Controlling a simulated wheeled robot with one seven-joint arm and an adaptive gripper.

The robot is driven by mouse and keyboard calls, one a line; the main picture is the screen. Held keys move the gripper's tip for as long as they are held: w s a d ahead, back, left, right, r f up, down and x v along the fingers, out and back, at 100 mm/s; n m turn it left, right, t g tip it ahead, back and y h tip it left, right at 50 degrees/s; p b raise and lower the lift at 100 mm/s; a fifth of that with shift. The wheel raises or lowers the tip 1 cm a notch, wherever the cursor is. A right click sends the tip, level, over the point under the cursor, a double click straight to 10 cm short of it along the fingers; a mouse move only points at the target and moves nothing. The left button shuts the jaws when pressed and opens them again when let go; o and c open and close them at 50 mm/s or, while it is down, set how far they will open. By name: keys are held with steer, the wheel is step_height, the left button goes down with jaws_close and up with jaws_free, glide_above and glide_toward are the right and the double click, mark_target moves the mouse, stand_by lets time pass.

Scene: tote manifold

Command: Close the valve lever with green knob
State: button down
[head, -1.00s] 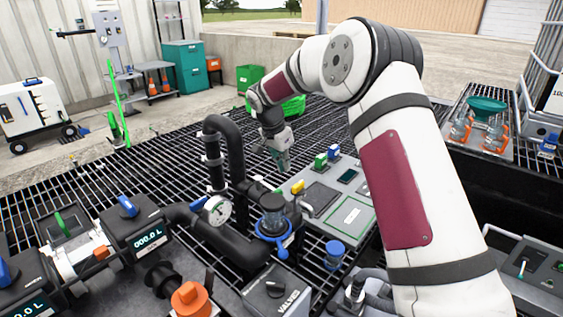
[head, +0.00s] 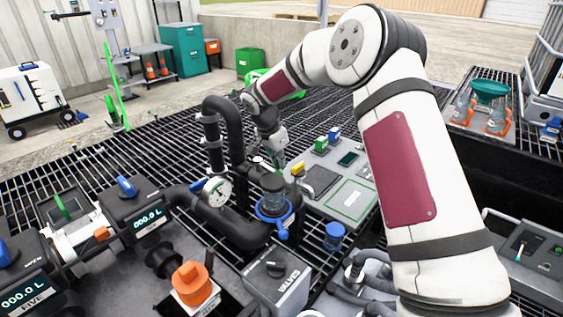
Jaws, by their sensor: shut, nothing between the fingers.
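A small green knob (head: 321,144) stands on the grey valve panel (head: 352,205), with a blue knob (head: 333,134) behind it and a yellow knob (head: 297,170) nearer and to the left. Another green lever (head: 62,208) stands on the white-and-black meter unit at the left. My gripper (head: 274,166) is low beside the panel's left edge, left of the green and yellow knobs. It is shut and empty, and apart from the green knob. Its fingertips are small and partly lost against the dark pipes and grating.
Black pipes (head: 232,130) with a pressure gauge (head: 216,191) rise just left of my gripper. Open grating (head: 150,150) lies behind.

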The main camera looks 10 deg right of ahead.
steer(key=shift+s+a+m+b, duration=0.25)
steer(key=shift+m+b, duration=0.1)
steer(key=shift+m, duration=0.15)
steer(key=shift+s+a+m+g+b, duration=0.4)
steer(key=shift+a+m+b, duration=0.2)
steer(key=shift+m, duration=0.3)
steer(key=m, duration=0.1)
steer(key=s+a+m, duration=0.1)
steer(key=shift+a+m+g+b, duration=0.25)
steer(key=shift+m+g+b, duration=0.05)
steer(key=shift+g+b, duration=0.1)
steer(key=a+m+g+p, duration=0.1)
steer(key=a+m+g, duration=0.1)
steer(key=a+m, duration=0.5)
steer(key=shift+w+a, duration=0.15)
steer(key=shift+w, duration=0.25)
steer(key=shift+a, duration=0.1)
